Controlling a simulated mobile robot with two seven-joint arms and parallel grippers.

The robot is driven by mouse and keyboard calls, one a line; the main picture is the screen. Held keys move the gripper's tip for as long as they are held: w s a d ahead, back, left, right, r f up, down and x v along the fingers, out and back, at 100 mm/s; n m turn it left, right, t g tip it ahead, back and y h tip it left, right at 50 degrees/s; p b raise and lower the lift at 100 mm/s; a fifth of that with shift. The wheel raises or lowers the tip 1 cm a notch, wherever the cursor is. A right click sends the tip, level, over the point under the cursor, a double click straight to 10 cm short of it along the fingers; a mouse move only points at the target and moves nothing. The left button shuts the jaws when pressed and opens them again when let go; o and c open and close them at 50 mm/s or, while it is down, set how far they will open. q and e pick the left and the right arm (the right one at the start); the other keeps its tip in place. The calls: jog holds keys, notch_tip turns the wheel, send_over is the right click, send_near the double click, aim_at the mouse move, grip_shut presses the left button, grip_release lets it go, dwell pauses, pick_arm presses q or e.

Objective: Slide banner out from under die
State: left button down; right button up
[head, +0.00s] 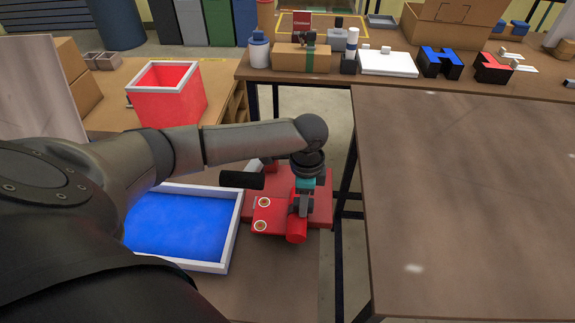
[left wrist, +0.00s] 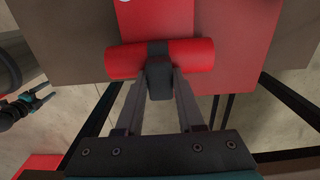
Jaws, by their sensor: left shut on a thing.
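A red banner with pale-ringed eyelets (head: 268,217) lies on a darker red flat slab (head: 322,190) beside the blue tray. A red roll (head: 297,230) lies along its right edge. The roll also shows in the left wrist view (left wrist: 190,57), lying crosswise with a dark band around its middle. My left gripper (head: 300,206) points down and is shut on the roll at its middle. In the left wrist view its fingers (left wrist: 160,88) close in at the band. I cannot make out a die for certain. My right gripper (left wrist: 44,94) shows small at the left of that view, its fingers apart.
A blue-floored tray with pale walls (head: 237,225) stands left of the slab. A red bin (head: 168,95) stands behind. A gap with floor and table legs separates this surface from the bare brown table (head: 460,200) at right. The back bench holds several items.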

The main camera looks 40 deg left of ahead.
pick_arm(q)
jog(key=shift+w+d, duration=0.7)
jog(key=shift+d, duration=0.3)
jog(key=shift+w+d, duration=0.7)
jog(key=shift+d, duration=0.3)
jog(key=shift+c, duration=2.2)
grip_release()
jog(key=shift+s, duration=0.1)
notch_tip(320, 180, up, 15)
jog(key=p, duration=0.5)
jog(key=shift+r, duration=0.15)
